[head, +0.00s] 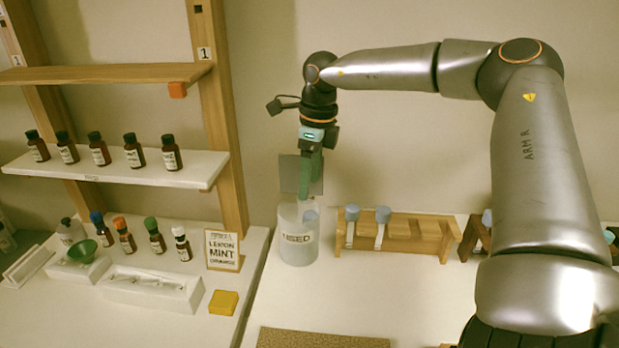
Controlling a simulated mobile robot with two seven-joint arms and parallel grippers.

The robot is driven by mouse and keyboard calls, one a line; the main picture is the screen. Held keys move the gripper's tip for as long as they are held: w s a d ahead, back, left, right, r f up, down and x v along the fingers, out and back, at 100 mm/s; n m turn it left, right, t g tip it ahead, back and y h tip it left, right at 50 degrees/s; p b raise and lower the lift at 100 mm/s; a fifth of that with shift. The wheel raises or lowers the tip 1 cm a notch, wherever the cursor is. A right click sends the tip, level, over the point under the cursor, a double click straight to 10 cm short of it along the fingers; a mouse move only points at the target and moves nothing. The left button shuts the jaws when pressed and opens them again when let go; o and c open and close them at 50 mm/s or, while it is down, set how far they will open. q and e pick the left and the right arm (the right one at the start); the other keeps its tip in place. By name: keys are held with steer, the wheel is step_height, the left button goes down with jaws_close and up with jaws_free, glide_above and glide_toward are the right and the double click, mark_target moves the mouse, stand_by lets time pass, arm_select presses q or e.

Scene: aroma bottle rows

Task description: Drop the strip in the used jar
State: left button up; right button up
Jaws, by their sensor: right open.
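The used jar (298,250) is a clear, frosted jar with a "USED" label, standing on the white table in the middle of the view. A pale blue strip head (311,216) shows at the jar's upper right; it appears to be inside the jar, its lower part hard to make out. My right gripper (308,194) has green fingers and points down just above the jar's mouth. It is open, but the gap between its fingers is hard to see from here. My left gripper is not in view.
A wooden rack (410,237) right of the jar holds two blue-headed strips (351,225). Left are several dropper bottles, a lemon-mint sign (223,250), a white tray (150,290) and a yellow block (223,302). A cork mat (320,338) lies in front.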

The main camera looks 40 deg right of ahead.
step_height(320, 180, up, 12)
steer(key=s+p, duration=0.1)
steer(key=p, duration=0.3)
steer(key=shift+d, duration=0.35)
stand_by(0.3)
